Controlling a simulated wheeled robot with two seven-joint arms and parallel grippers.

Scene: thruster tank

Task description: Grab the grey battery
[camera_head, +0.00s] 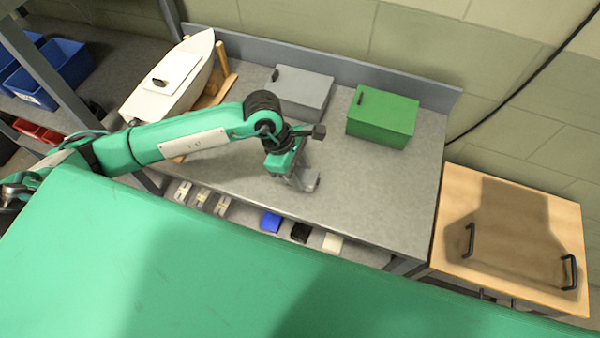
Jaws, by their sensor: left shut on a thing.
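The grey battery (303,92) is a grey box with a small black handle at its back left corner. It sits on the grey bench (400,205), near the back wall. My left gripper (303,182) points down over the bench, in front of the grey battery and apart from it in the picture. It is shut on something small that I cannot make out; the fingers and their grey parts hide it. My right gripper is not in view.
A green box (382,117) with a black handle stands right of the grey battery. A white model boat (172,80) rests on a wooden stand at left. Small parts lie on a shelf below the bench edge. A wooden cabinet (515,235) stands at right.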

